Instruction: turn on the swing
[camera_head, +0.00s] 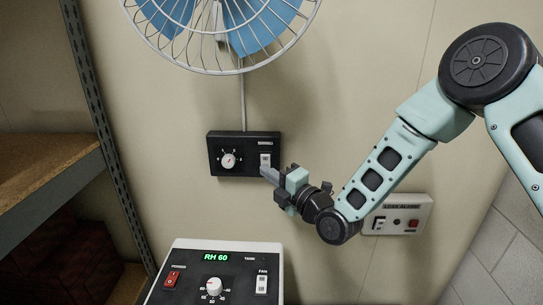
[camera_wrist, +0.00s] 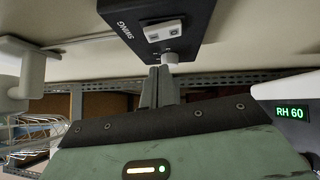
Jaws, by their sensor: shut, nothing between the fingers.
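A black control box (camera_head: 244,154) is on the wall below the fan, with a round white dial (camera_head: 228,160) at its left. A white switch (camera_head: 265,160) is at its right, under a small label. In the wrist view the label reads SWING beside the white switch plate (camera_wrist: 165,30). A short white stub (camera_wrist: 172,57) projects near the plate, close to my fingertips. My gripper (camera_head: 266,173) is shut and empty at the switch's lower edge. It also shows in the wrist view (camera_wrist: 160,70). I cannot tell whether it touches the switch, or the switch's position.
A blue-bladed fan (camera_head: 222,25) in a wire cage hangs above the box. Below stands a panel reading RH 60 (camera_head: 213,248), with a red rocker, knob and FAN switch. A leak alarm panel (camera_head: 398,214) is right, behind my arm. Shelving (camera_head: 105,120) stands at left.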

